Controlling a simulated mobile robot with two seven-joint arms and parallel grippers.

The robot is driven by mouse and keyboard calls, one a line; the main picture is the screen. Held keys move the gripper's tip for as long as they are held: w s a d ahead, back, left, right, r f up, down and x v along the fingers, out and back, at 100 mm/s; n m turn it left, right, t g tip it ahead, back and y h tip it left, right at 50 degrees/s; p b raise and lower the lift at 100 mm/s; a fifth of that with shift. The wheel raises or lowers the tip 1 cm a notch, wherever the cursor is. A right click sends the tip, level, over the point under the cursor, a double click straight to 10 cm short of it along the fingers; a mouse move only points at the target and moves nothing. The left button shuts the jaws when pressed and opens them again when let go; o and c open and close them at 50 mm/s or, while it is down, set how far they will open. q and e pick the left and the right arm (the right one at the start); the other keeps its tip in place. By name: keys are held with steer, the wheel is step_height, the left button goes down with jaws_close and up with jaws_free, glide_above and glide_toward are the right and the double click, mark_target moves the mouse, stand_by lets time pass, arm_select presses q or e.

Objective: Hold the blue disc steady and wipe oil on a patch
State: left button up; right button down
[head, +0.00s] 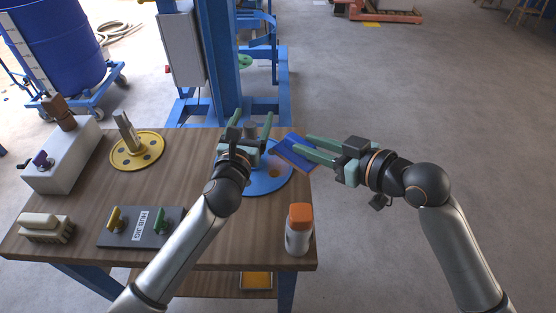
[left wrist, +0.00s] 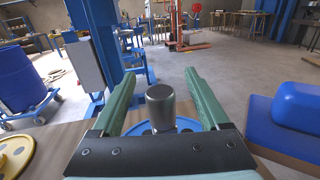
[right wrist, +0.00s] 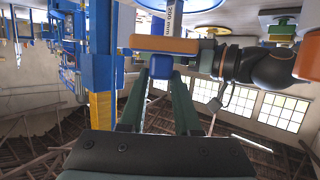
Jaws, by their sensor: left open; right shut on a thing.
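The blue disc (head: 270,182) lies flat on the wooden table near its right edge, partly hidden by my left arm. A dark grey upright hub (left wrist: 160,108) rises from it. My left gripper (head: 252,119) is open, with its green fingers either side of the hub and gaps showing in the left wrist view. My right gripper (head: 300,144) is shut on a blue wiping block (head: 292,153), held tilted at the disc's far right edge; it has an orange-brown layer (right wrist: 165,43) in the right wrist view. I cannot make out an oil patch clearly.
A yellow disc (head: 137,152), a dark panel with clips (head: 140,228), a brush (head: 45,228) and a white box (head: 62,160) are at left. A blue column (head: 222,60) stands behind the table.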

arm_select(q)
steer(key=s+a, duration=0.2)
steer(key=s, duration=0.9)
